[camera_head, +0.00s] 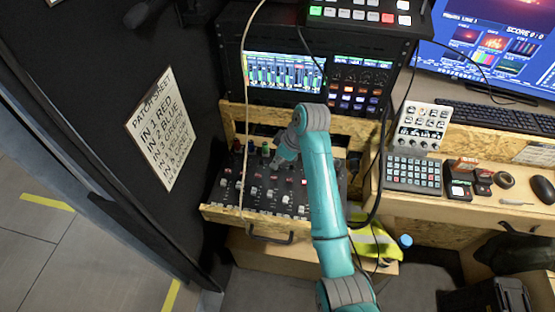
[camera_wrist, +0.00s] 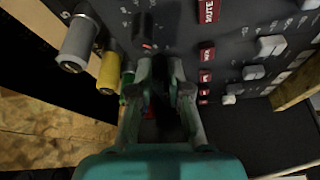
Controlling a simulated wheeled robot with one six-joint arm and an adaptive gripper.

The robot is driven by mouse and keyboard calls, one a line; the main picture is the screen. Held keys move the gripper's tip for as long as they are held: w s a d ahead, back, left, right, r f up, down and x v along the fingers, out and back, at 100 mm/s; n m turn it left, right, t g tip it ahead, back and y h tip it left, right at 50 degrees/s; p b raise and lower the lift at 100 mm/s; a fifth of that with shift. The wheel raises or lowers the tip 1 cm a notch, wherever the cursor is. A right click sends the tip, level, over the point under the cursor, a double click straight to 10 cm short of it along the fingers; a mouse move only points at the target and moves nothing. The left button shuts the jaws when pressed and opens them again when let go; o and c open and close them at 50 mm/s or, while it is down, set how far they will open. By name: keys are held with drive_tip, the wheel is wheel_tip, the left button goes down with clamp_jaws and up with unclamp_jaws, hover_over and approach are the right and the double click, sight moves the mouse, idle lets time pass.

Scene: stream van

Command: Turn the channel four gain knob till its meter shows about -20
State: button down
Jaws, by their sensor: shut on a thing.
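The mixer (camera_head: 258,192) is a dark panel in the pulled-out wooden drawer, with knobs, red mute buttons and pale faders. My gripper (camera_wrist: 168,78) points down at its panel, near the plug end, and is shut on a dark knob that is mostly hidden between its fingers. In the head view my gripper (camera_head: 284,160) hides that part of the mixer; I cannot read the channel number. A free black knob (camera_wrist: 145,28) with a pale mark stands beside the held one. The meter screen (camera_head: 284,72) shows green level bars; its numbers are too small to read.
Grey (camera_wrist: 76,46), yellow (camera_wrist: 109,73) and green (camera_wrist: 127,84) plugs stand beside the knobs, close to my fingers. A cable hangs over the meter screen down to the drawer. A patch sheet (camera_head: 160,128) is on the left wall. A desk with a keyboard (camera_head: 497,116) is right.

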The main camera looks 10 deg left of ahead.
drive_tip(key=shift+m, duration=0.4)
drive_tip(key=m+t, duration=0.1)
drive_tip(key=m, duration=0.2)
drive_tip(key=shift+s+m+h, duration=0.1)
drive_tip(key=shift+m+h, duration=0.2)
drive_tip(key=shift+h, duration=0.1)
drive_tip(key=shift+m+t+h, duration=0.35)
drive_tip(key=shift+m+t, duration=0.05)
drive_tip(key=shift+m, duration=0.7)
drive_tip(key=shift+m+t+h, duration=0.35)
drive_tip(key=shift+m+t, duration=0.05)
drive_tip(key=shift+m, duration=0.7)
drive_tip(key=c, duration=1.1)
unclamp_jaws()
drive_tip(key=v, duration=1.2)
